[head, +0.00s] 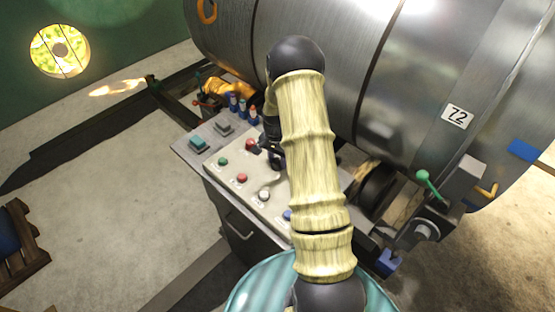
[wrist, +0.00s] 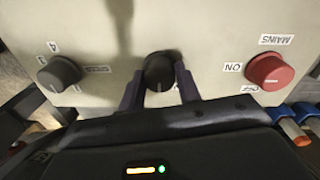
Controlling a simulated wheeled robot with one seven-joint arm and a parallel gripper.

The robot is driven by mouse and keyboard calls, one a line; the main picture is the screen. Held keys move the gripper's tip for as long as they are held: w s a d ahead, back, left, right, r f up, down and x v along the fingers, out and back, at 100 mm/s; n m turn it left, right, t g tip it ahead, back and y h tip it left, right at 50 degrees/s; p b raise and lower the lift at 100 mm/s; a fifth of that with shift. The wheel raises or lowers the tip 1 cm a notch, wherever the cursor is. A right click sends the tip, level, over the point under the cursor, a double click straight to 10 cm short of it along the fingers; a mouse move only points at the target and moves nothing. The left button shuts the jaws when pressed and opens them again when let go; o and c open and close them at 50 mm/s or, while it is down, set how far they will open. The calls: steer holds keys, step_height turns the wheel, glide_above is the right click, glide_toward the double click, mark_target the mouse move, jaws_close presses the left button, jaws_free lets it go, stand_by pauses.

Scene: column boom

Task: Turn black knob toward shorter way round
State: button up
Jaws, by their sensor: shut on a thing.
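A black knob (wrist: 158,70) stands on the pale control panel in the middle of the wrist view. My gripper (wrist: 160,88) has one finger on each side of it and is shut on it. A pale line shows on the knob's lower side, toward my gripper. No label of this knob is readable; my fingers cover part of the panel beside it. In the head view my own arm hides the knob and most of my gripper.
A dark speed knob (wrist: 58,73) is at left and a red mains knob (wrist: 268,72) at right, both close to my fingers. The panel (head: 218,165) also carries several coloured buttons. A large metal drum (head: 350,60) is behind it.

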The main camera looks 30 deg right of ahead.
mark_target(275, 161)
steer(key=shift+n, duration=0.3)
steer(key=n+b, duration=0.1)
steer(key=n, duration=0.3)
steer(key=shift+n+b, duration=0.5)
steer(key=shift+n, duration=1.7)
steer(key=o, duration=1)
steer(key=shift+c, duration=0.2)
step_height(275, 161, up, 18)
steer(key=b, duration=0.2)
steer(key=shift+a+f+b, duration=0.25)
steer(key=shift+a+b, duration=0.1)
